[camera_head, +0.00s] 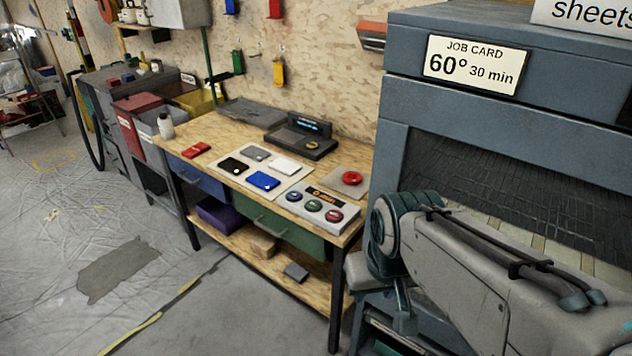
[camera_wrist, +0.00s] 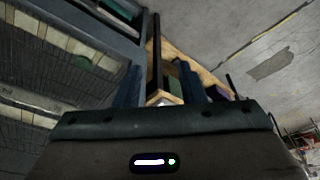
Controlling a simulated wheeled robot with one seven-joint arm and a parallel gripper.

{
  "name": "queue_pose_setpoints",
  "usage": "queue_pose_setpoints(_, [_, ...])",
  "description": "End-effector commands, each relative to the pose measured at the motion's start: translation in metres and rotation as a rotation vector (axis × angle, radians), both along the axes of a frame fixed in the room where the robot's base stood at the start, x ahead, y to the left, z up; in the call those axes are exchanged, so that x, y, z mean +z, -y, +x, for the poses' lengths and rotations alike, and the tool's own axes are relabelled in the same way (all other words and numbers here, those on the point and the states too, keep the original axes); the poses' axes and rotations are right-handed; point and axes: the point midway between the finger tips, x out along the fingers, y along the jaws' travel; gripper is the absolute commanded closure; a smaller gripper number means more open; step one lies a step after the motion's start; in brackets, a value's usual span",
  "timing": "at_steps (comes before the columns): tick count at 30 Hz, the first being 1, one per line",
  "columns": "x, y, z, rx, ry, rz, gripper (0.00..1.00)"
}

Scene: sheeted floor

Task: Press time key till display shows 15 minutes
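A grey control box (camera_head: 345,215) with a small orange-lit display (camera_head: 325,197) and three round keys stands at the near right of the workbench. The keys are dark blue (camera_head: 294,196), green (camera_head: 314,206) and red (camera_head: 334,215). Their labels and the display's figures are too small to read, so I cannot tell which is the time key. My gripper's fingers are apart and empty in the wrist view (camera_wrist: 161,82), with the bench's leg and wooden edge beyond them. My gripper is low, right of the bench and away from the keys.
A job card (camera_head: 473,65) on the blue-grey oven (camera_head: 400,115) reads 60° 30 min. The workbench (camera_head: 215,128) also holds a red button on a plate (camera_head: 351,178), a dark device with a blue screen (camera_head: 300,135) and several coloured blocks. Floor left of the bench is open.

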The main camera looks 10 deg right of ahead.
Motion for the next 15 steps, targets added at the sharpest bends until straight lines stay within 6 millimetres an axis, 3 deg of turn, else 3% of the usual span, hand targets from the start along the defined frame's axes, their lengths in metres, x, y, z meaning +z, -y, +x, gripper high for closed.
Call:
queue_pose_setpoints(10, [0.0,0.0,0.0001,0.0,0.0,0.0,0.64])
queue_pose_setpoints(11, [0.0,0.0,0.0001,0.0,0.0,0.0,0.66])
queue_pose_setpoints(15, [-0.0001,0.0,0.0001,0.0,0.0,0.0,1.0])
